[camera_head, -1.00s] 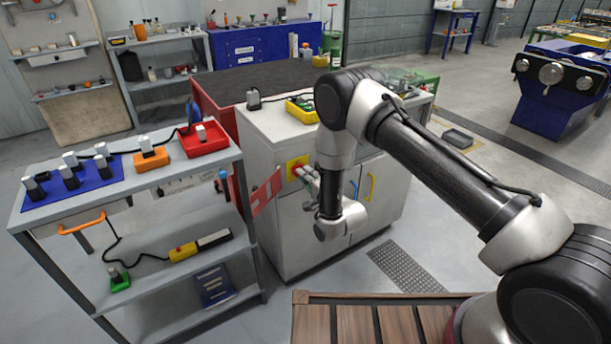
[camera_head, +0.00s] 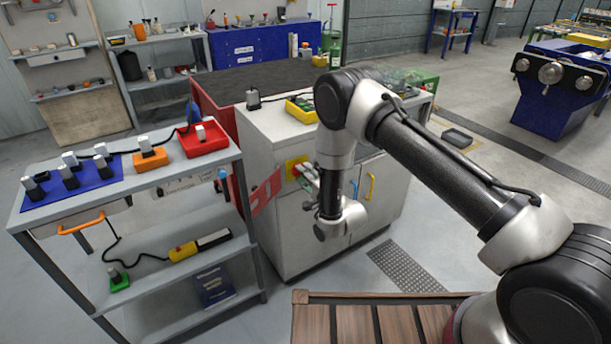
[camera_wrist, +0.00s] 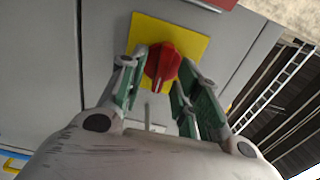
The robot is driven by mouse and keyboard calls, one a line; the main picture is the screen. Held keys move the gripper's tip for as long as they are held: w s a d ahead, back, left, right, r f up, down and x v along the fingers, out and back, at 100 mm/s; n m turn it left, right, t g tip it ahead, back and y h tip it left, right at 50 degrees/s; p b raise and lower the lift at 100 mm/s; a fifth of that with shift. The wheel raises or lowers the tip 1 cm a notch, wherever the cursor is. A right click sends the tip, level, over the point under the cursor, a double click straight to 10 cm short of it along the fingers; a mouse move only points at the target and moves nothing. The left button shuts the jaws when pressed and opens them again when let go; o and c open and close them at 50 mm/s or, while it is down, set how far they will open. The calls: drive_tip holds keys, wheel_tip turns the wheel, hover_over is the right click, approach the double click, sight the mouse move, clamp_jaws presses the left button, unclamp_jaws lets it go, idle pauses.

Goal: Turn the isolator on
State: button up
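The isolator is a red rotary knob (camera_wrist: 162,66) on a square yellow plate (camera_wrist: 197,45) on the front of a grey cabinet (camera_head: 290,225). In the head view the yellow plate (camera_head: 291,168) shows left of my gripper (camera_head: 304,176), with the knob partly hidden by the fingers. In the wrist view my gripper (camera_wrist: 163,72) has its green-padded fingers apart, one on each side of the knob. The knob stands between the fingertips, with narrow gaps showing. Whether either finger touches it is hard to tell.
Cabinet doors carry a blue and a yellow handle (camera_head: 370,186). A grey shelf bench (camera_head: 130,192) with blocks and a red tray (camera_head: 205,140) stands at left. Open floor lies right of the cabinet.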

drive_tip(key=v, duration=1.2)
